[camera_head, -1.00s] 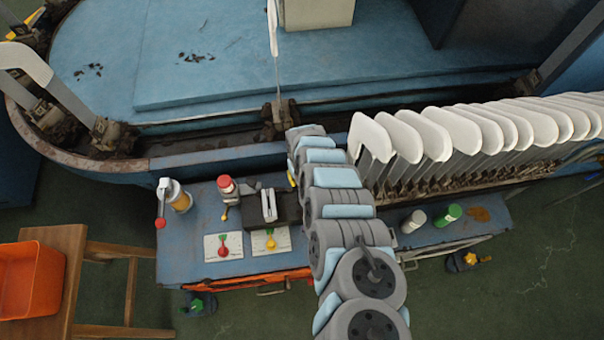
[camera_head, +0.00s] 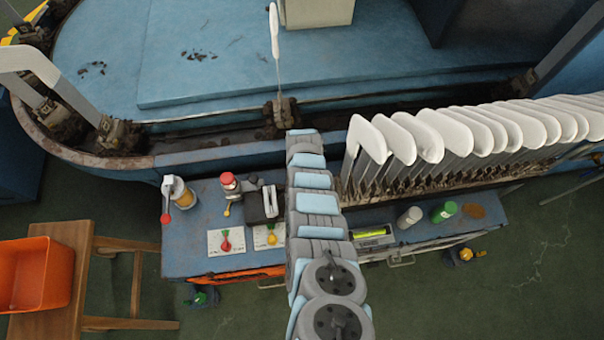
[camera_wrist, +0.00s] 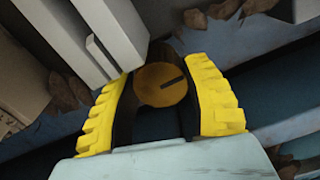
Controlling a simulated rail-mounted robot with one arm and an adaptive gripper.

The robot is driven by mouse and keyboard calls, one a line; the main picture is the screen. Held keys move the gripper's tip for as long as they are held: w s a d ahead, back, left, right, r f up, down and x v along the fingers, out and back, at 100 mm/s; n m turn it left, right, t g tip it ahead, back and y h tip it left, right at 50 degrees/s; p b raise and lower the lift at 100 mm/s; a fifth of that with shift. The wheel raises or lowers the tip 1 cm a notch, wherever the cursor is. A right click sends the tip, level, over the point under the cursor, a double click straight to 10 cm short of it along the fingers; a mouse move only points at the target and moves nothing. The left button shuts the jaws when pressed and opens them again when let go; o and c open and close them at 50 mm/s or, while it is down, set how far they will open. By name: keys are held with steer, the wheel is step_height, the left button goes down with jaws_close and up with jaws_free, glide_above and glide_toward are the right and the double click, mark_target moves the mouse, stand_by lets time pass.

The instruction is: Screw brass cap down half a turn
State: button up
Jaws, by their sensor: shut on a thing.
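In the wrist view, the brass cap (camera_wrist: 160,85) is a round, dull gold disc with a dark mark running from near its middle to its upper right edge. My gripper (camera_wrist: 158,92) has yellow ribbed pads on dark fingers. It is shut on the cap, with one finger on each side of it. In the head view my arm hides the gripper and the cap.
Pale grey upright bars (camera_wrist: 95,40) stand close to the left finger. In the head view, a row of white foot-shaped boards (camera_head: 440,135) stands right of my arm. A blue cart (camera_head: 190,250) carries a red-capped bottle (camera_head: 228,182), cards and small containers.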

steer(key=shift+m, duration=0.4)
stand_by(0.3)
steer(key=o, duration=1.2)
steer(key=shift+r, duration=0.1)
